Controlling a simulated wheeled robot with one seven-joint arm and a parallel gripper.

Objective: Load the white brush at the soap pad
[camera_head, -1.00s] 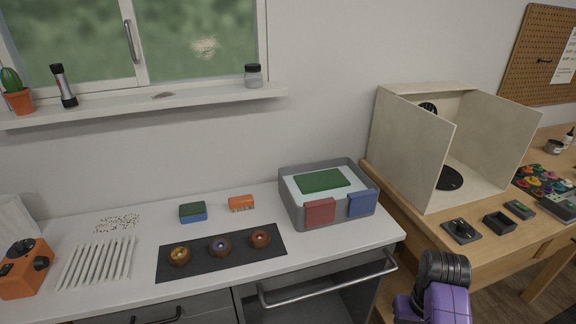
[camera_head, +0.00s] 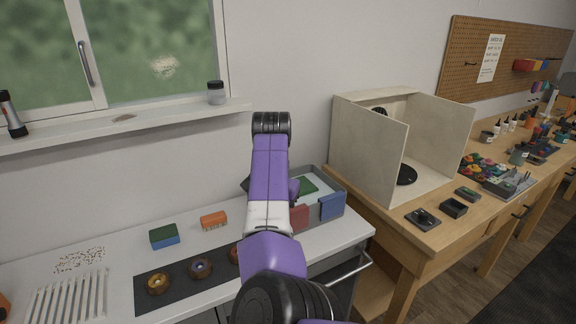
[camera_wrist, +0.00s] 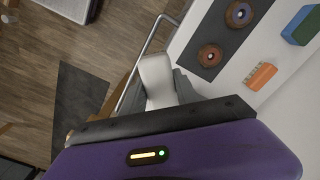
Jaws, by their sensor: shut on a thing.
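In the wrist view my gripper (camera_wrist: 162,98) is shut on a pale white piece (camera_wrist: 156,72), which I take to be the white brush; its bristles are not distinguishable. It is held near the counter's front rail. In the head view my raised arm hides my gripper and the brush. A green pad (camera_head: 307,186) lies in the grey basin (camera_head: 334,177) at the counter's right end, partly behind my arm; I cannot tell if it is the soap pad. The held brush is not seen touching any pad.
An orange brush (camera_head: 213,220) and a green-and-blue sponge (camera_head: 164,236) lie on the counter. Several brown ring-like parts sit on a dark mat (camera_head: 181,290). Red (camera_head: 299,217) and blue (camera_head: 331,206) cloths hang on the basin's front. A wooden booth (camera_head: 368,150) stands to the right.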

